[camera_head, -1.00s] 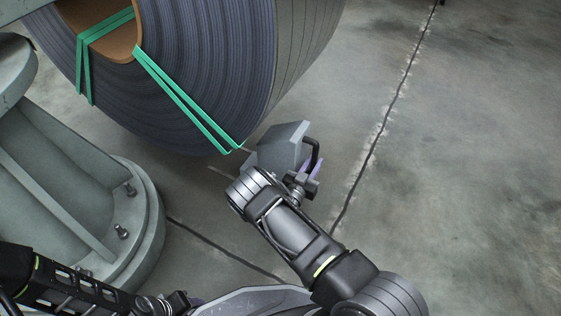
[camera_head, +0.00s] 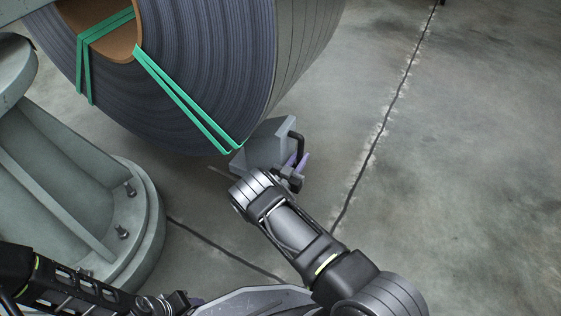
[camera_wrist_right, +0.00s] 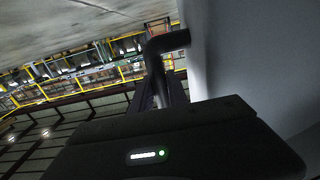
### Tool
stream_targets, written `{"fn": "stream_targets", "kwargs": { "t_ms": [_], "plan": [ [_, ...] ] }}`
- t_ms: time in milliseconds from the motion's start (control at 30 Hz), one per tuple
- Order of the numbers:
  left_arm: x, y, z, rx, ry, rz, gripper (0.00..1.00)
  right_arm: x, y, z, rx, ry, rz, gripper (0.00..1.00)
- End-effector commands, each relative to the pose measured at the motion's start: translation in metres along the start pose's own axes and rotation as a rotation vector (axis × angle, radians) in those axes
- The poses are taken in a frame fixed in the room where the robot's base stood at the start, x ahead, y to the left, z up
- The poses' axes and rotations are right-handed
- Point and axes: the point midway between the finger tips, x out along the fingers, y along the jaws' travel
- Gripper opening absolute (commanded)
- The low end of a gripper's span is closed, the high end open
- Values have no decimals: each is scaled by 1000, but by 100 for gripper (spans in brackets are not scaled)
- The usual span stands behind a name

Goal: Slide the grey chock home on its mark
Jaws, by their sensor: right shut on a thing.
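The grey chock (camera_head: 264,143) is a wedge-shaped block on or just above the floor, close beside the lower right of the big steel coil (camera_head: 190,90). I cannot tell whether they touch. My right gripper (camera_head: 299,164) is shut on the chock's black handle (camera_head: 299,140), on the side away from the coil. In the right wrist view the chock (camera_wrist_right: 245,50) fills the right side and its handle (camera_wrist_right: 157,60) runs down between the fingers.
A heavy bolted stand (camera_head: 75,190) occupies the left. Green straps (camera_head: 185,98) bind the coil. A dark floor joint (camera_head: 380,130) runs up to the right of the chock. The concrete floor (camera_head: 470,180) on the right is clear.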

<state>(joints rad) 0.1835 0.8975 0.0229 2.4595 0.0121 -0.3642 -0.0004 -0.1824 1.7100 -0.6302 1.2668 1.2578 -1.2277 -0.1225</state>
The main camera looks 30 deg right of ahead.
Motion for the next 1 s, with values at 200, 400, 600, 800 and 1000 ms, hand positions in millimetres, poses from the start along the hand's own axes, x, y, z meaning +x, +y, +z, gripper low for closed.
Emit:
{"fn": "stream_targets", "kwargs": {
  "t_ms": [200,400,600,800,1000],
  "plan": [
    [0,0,0,0,0,0,45,0,-12,-2,3,2,-3,0],
    [0,0,0,0,0,0,45,0,-15,-1,1,1,-3,0],
    [0,0,0,0,0,0,45,0,-15,-1,1,1,-3,0],
    [0,0,0,0,0,0,45,0,-18,-1,2,1,-3,0],
    [0,0,0,0,0,0,45,0,-27,-1,3,1,-4,0]
  ]
}}
